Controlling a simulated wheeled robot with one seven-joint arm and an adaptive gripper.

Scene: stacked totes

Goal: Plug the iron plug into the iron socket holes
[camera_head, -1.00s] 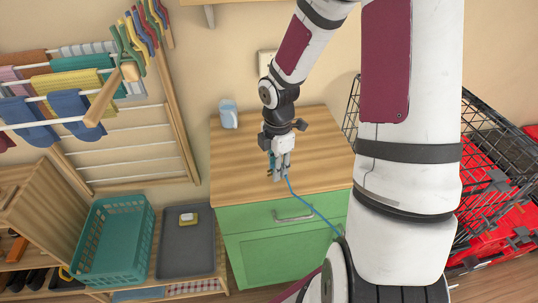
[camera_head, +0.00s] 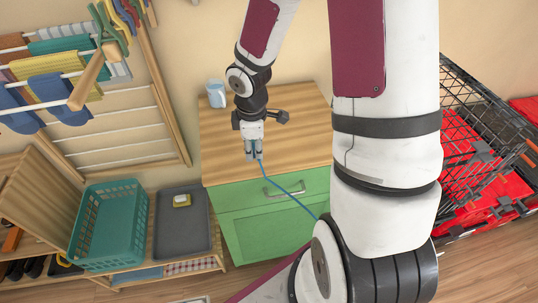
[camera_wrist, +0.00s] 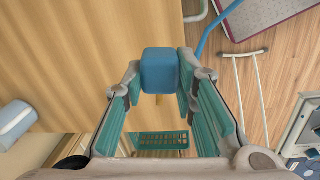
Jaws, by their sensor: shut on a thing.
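My gripper (camera_head: 254,156) hangs over the front part of the wooden cabinet top, fingers pointing down. It is shut on the blue iron plug (camera_wrist: 160,72), which sits between the teal finger pads in the wrist view. A blue cord (camera_head: 292,196) runs from the gripper down to the right, passing behind my arm; it also shows in the wrist view (camera_wrist: 207,35). The iron itself cannot be made out. No socket holes are visible in the current views; the wall area behind my forearm is hidden.
A green drawer cabinet (camera_head: 250,232) is below. A drying rack stands left, a teal basket (camera_head: 76,225) and grey tray (camera_head: 170,240) lower left, and black wire crates (camera_head: 480,150) right.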

